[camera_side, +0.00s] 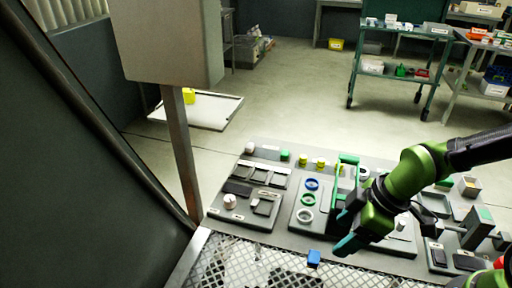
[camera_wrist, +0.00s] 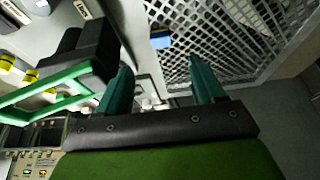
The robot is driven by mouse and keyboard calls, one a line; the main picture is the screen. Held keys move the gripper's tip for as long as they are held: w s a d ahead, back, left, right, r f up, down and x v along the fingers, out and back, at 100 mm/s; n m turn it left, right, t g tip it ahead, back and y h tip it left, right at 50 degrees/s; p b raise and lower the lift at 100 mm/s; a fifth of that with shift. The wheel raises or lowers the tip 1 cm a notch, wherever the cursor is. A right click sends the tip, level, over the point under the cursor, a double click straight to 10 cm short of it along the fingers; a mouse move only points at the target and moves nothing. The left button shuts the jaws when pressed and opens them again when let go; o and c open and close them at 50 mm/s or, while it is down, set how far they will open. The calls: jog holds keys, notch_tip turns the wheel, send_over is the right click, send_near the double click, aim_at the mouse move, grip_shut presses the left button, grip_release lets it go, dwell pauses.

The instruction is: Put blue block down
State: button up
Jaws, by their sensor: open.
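The small blue block (camera_side: 314,257) rests on the perforated metal grating near the front edge of the work board. It also shows in the wrist view (camera_wrist: 161,42), beyond and between my fingertips, beside a dark opening. My gripper (camera_side: 344,231) has teal fingers and hangs to the right of the block and above it in the side view. In the wrist view my gripper (camera_wrist: 158,68) has its fingers spread with nothing between them. The block is apart from the fingers.
The grey work board (camera_side: 240,222) carries rings, including a blue ring (camera_side: 312,184), and switch-like panels. A green frame handle (camera_side: 347,160) stands up behind my gripper. The metal grating (camera_side: 235,262) lies in front and has dark gaps. A post (camera_side: 180,150) rises at the left.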

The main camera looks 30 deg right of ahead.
aim_at(314, 256)
jog(key=shift+x, duration=4.6)
jog(key=shift+w+a+f, duration=0.2)
jog(key=shift+a+f, duration=0.05)
jog(key=shift+f, duration=0.35)
jog(key=shift+c, duration=0.3)
jog(key=c, duration=1.2)
jog(key=shift+r, duration=0.15)
